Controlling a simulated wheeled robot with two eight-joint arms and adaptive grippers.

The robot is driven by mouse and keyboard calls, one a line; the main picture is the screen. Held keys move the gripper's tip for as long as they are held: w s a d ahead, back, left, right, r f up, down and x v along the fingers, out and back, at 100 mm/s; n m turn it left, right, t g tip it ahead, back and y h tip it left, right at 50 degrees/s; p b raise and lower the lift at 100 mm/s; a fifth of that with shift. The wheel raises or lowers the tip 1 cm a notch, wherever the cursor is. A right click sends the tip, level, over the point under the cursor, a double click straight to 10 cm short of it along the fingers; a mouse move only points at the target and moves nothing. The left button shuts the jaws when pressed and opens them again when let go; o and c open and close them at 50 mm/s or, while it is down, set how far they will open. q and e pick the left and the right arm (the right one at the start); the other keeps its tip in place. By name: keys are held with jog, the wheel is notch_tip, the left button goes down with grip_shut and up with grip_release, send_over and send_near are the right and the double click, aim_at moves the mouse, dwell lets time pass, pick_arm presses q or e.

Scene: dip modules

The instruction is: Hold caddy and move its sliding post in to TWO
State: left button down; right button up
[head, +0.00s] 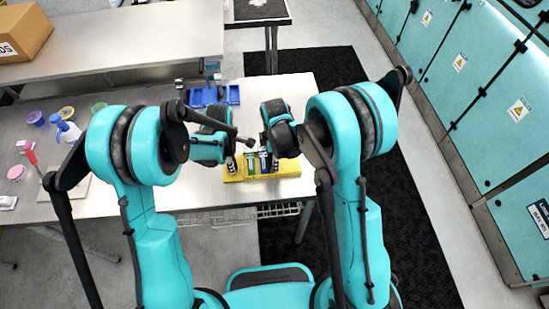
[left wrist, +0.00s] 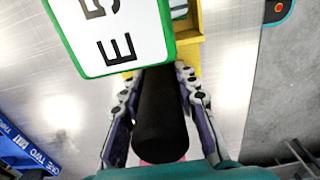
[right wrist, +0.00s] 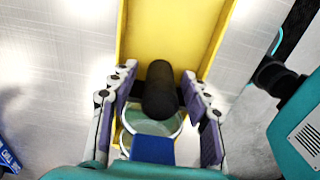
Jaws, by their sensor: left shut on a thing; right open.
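The yellow caddy (head: 262,177) sits near the table's front edge with green and blue modules standing in its middle. My left gripper (head: 231,158) is at its left end. In the left wrist view my left fingers close around a black upright post (left wrist: 160,120). A white label card with a green edge (left wrist: 112,35) hides the far part there. My right gripper (head: 274,150) is over the caddy's right part. In the right wrist view its open fingers stand either side of another black post (right wrist: 160,90), with gaps visible. The number marks are hidden.
A blue tray (head: 212,96) stands behind the caddy. Several small tubs, a spray bottle (head: 67,130) and a red-handled tool (head: 29,154) are at the left. A cardboard box (head: 25,32) sits on the back shelf. The table right of the caddy is clear.

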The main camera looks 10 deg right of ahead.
notch_tip(320, 180, up, 12)
dwell(0.5)
